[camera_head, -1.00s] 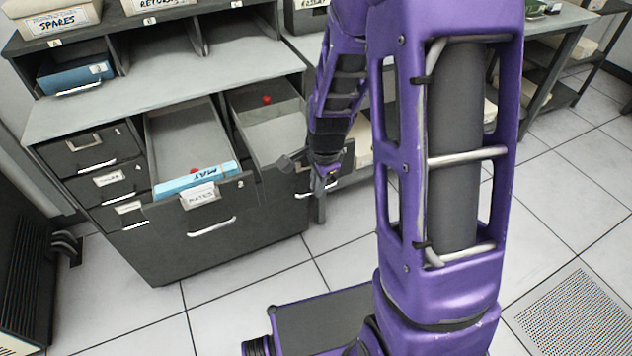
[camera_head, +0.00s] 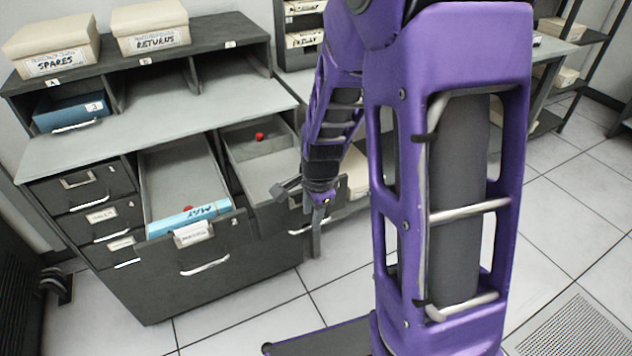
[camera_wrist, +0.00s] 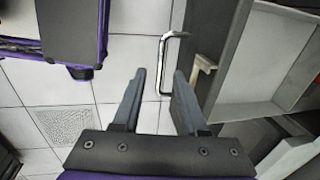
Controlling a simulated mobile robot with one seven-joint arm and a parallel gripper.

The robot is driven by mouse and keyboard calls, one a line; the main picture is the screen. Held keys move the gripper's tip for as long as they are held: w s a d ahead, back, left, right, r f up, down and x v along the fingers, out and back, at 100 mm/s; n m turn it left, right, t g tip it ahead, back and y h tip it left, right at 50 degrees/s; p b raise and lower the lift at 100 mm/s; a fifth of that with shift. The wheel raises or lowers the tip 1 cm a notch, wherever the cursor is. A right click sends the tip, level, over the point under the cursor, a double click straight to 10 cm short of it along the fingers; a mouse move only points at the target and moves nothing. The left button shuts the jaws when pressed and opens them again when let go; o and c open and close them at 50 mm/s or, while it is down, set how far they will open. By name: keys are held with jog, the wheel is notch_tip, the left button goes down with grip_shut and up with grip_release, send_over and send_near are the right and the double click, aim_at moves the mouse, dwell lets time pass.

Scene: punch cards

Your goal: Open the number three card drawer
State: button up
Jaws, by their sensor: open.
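A blue-fronted drawer marked 3 (camera_head: 68,112) sits in the left cubby on top of the cabinet, with a bar handle on its front. In the cabinet below, the right drawer (camera_head: 262,172) stands pulled out with a small red object inside; its number is hidden behind my arm. My gripper (camera_head: 300,215) is at that right drawer's front. In the wrist view my gripper (camera_wrist: 159,73) is open and empty, with a metal bar handle (camera_wrist: 164,60) showing between and beyond the fingertips. I cannot tell whether the fingers touch the handle.
The middle drawer (camera_head: 178,172), marked 2, is also pulled out, with a blue MAY card inside. Several small shut drawers (camera_head: 100,218) are at the left. SPARES (camera_head: 55,58) and RETURNS (camera_head: 155,40) boxes stand on top. Floor in front (camera_head: 230,300) is clear.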

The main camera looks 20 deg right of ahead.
notch_tip(320, 180, up, 14)
jog(key=s+p, duration=0.2)
jog(key=shift+s+d+p, duration=0.2)
jog(key=shift+s+p, duration=0.2)
jog(key=shift+r, duration=0.1)
